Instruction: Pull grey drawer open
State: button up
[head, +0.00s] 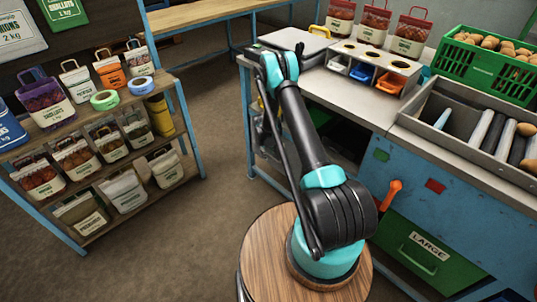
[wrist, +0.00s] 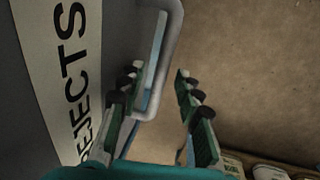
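The grey drawer (wrist: 40,100) fills the left of the wrist view, with a pale label reading REJECTS. Its light grey bar handle (wrist: 172,60) stands out from the front. My gripper (wrist: 160,72) is open, its green-padded fingers spread. In the wrist view the handle's outer bar appears between the two fingers, closer to the left one. Neither finger is visibly closed on it, and I cannot tell whether the left finger touches it. In the head view the grey drawer and my gripper are hidden behind my arm and the bench.
A green crate (head: 490,72) of produce sits on top. A shelf (head: 190,147) of sacks is at the left. Bare floor lies between.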

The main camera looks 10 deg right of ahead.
grip_shut()
dwell(0.3)
